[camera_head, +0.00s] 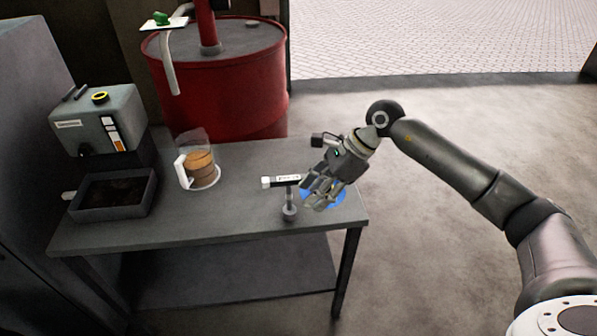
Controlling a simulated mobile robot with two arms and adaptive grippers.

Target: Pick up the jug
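The jug (201,167) is a clear vessel with a white handle on its left side and a brown liquid inside. It stands upright on the grey workbench (240,231), left of the middle. My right gripper (312,202) is over the bench's right end, well to the right of the jug and apart from it. Its fingers point down and to the left and look spread apart, with nothing seen held between them. They partly hide a blue object (339,194). My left gripper is not in view.
A T-shaped tool with a white label (284,181) stands between the jug and my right gripper. A grey machine (98,118) with a dark tray (117,211) is at the bench's left. A red drum (240,80) stands behind. Bench space in front of the jug is clear.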

